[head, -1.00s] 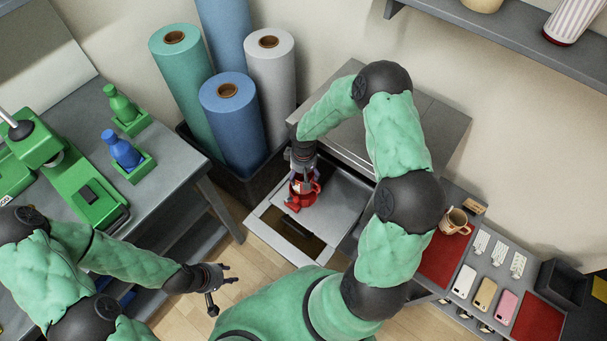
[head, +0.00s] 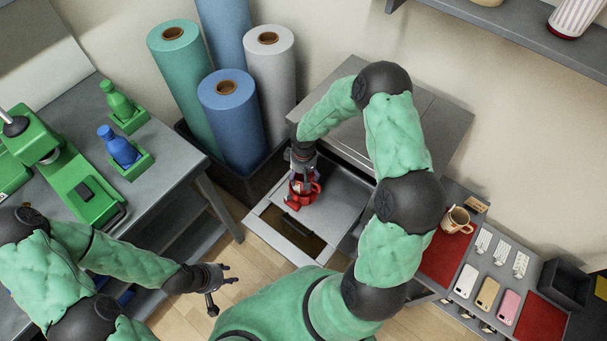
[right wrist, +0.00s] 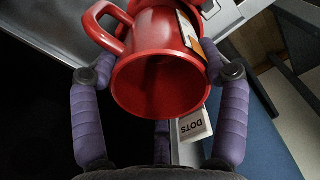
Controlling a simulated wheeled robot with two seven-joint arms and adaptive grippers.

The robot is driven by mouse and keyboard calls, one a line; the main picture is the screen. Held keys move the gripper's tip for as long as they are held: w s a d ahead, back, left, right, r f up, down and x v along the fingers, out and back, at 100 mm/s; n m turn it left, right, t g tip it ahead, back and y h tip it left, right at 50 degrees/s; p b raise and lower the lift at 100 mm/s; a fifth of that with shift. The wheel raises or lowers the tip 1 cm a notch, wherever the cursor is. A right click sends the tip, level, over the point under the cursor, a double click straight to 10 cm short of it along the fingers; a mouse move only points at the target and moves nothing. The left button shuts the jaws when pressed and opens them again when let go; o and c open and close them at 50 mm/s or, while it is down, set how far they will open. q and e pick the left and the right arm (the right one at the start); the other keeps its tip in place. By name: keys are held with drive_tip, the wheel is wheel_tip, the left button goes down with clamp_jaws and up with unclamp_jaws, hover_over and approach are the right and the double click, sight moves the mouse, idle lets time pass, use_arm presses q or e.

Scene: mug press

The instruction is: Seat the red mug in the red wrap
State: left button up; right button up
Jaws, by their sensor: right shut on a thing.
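A red mug (right wrist: 160,85) is held in my right gripper (head: 302,178), its open mouth facing the right wrist camera and its handle at the upper left. In that view the gripper's purple fingers (right wrist: 160,72) close on the mug from both sides. An orange and white patch (right wrist: 190,32) shows on the mug's side. In the head view the mug (head: 309,192) is small over the grey drawer, partly covered by the gripper. I cannot clearly tell a red wrap from the mug. My left gripper (head: 224,286) is open and empty, away at the lower left.
The pulled-out grey drawer (head: 345,200) has a dark opening at its front. Fabric rolls (head: 232,110) stand behind left. A table with phone cases (head: 487,292) and a tan mug (head: 456,220) is at the right.

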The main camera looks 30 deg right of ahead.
drive_tip(key=shift+f+b, duration=0.9)
drive_tip(key=shift+f, duration=0.15)
idle(0.4)
drive_tip(key=o, duration=1.5)
drive_tip(key=shift+c, duration=0.2)
wheel_tip(320, 180, up, 12)
